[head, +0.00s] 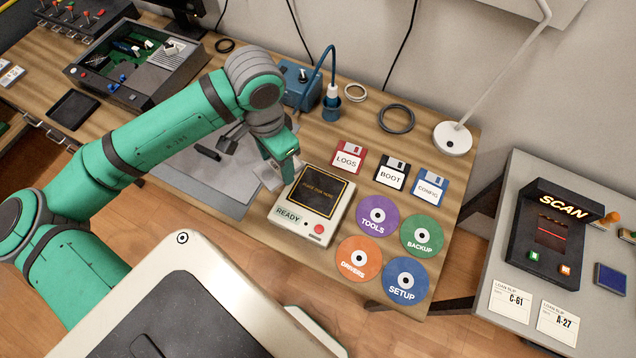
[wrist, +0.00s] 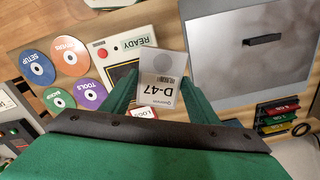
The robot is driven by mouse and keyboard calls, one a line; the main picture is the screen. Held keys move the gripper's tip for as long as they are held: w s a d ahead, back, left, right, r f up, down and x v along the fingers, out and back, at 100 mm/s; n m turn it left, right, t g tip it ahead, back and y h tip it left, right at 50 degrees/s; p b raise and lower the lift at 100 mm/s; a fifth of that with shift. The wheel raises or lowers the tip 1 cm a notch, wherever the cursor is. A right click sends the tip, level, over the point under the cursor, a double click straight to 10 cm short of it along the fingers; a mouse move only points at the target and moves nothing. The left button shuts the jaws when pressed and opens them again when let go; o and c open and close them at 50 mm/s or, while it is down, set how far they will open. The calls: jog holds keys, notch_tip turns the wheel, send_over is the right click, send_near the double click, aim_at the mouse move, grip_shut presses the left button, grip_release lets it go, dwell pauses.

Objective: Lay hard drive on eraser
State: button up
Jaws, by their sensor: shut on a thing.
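The hard drive is a flat silver-grey plate with a white D-47 label, in the wrist view (wrist: 163,62) between my fingers. In the head view it shows as a small grey shape (head: 268,177) partly hidden by my gripper (head: 284,160). My gripper (wrist: 160,95) is shut on it. The eraser (head: 288,215) is a cream box marked READY, with a red button and a black pad on top. It is just right of the hard drive in the head view. In the wrist view the hard drive overlaps the right edge of the eraser (wrist: 103,42). I cannot tell its height above the bench.
Floppy disks (head: 391,173) and several coloured discs (head: 378,215) lie right of the eraser. An open computer case (head: 150,65) stands farther left. A scanner (head: 545,235) is on a separate right table.

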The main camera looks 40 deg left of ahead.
jog(key=w+d+f, duration=0.1)
jog(key=w+d, duration=0.1)
jog(key=d, duration=0.1)
jog(key=shift+w+f, duration=0.25)
jog(key=shift+f, duration=0.1)
send_over(318, 191)
jog(key=a, duration=0.1)
jog(key=f, duration=0.4)
jog(key=shift+s+f, duration=0.3)
jog(key=shift+f, duration=0.05)
jog(key=shift+w+d+f, duration=0.3)
jog(key=shift+d+f, duration=0.1)
jog(key=shift+f, duration=0.2)
jog(key=f, duration=0.3)
jog(key=shift+w+f, duration=0.1)
jog(key=shift+w, duration=0.1)
jog(key=shift+s, duration=0.15)
jog(key=shift+s+f, duration=0.1)
jog(key=o, duration=1.2)
jog(key=shift+c, duration=0.2)
notch_tip(318, 191, up, 12)
